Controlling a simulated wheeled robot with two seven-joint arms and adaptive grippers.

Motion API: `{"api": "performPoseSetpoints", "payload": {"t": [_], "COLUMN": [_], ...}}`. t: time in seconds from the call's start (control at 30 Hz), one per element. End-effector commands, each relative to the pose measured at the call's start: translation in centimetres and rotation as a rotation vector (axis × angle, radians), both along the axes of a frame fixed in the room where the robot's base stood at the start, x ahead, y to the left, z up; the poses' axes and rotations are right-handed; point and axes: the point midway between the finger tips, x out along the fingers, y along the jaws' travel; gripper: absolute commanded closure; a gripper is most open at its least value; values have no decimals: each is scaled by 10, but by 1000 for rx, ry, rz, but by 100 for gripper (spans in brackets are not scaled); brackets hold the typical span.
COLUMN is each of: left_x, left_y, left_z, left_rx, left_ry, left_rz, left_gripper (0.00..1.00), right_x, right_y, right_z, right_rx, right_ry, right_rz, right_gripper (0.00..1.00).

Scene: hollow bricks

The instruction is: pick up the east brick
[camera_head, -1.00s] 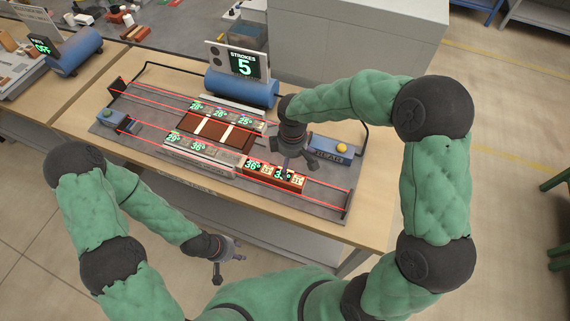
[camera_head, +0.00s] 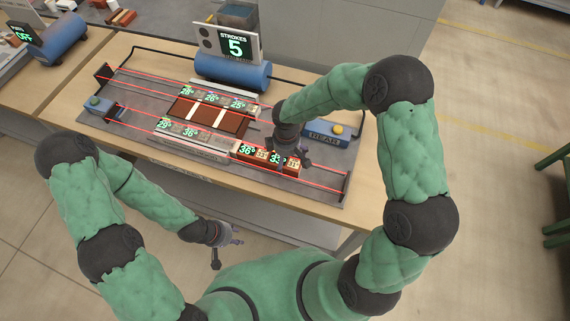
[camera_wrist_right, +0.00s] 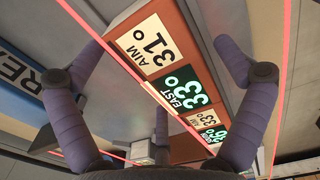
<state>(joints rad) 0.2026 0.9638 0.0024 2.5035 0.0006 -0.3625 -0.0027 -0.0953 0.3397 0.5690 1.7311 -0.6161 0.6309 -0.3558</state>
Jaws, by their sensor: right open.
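The east brick (camera_head: 291,165) is orange-brown and lies at the right end of the front row. In the right wrist view its top (camera_wrist_right: 182,88) carries a green "EAST 33°" label and a white "AIM 31°" label. My right gripper (camera_head: 290,160) is open above it. In the wrist view its fingers stand apart on both sides of the brick, with a third finger below; I cannot tell whether they touch it. In the head view the gripper partly hides the brick. My left gripper (camera_head: 228,248) hangs in front of the table, fingers spread, empty.
Another orange brick (camera_head: 248,153) marked 36° is just left of the east brick. Pale bricks (camera_head: 185,137) continue that row. Red beam lines run along the grey station. A display (camera_head: 235,46) reads STROKES 5.

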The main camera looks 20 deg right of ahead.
Motion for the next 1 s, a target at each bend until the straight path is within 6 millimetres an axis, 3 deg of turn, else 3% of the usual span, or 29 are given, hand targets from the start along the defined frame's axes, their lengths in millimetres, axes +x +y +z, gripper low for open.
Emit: {"api": "performPoseSetpoints", "payload": {"t": [0.1, 0.3, 0.5, 0.6, 0.87, 1.0], "left_x": [0, 0, 0, 0, 0, 0], "left_y": [0, 0, 0, 0, 0, 0], "left_z": [-3, -2, -2, -2, -2, 1], "left_rx": [0, 0, 0, 0, 0, 0], "left_ry": [0, 0, 0, 0, 0, 0], "left_rz": [0, 0, 0, 0, 0, 0], "left_gripper": [60, 60, 60, 60, 60, 60], "right_x": [0, 0, 0, 0, 0, 1], "right_y": [0, 0, 0, 0, 0, 0], "right_z": [-10, -10, -10, -10, -8, 3], "right_rx": [1, 0, 1, 1, 1, 1], "right_ry": [-1, -1, -1, -1, -2, -4], "right_rz": [0, 0, 0, 0, 0, -1], "right_gripper": [0, 0, 56, 79, 79, 79]}}
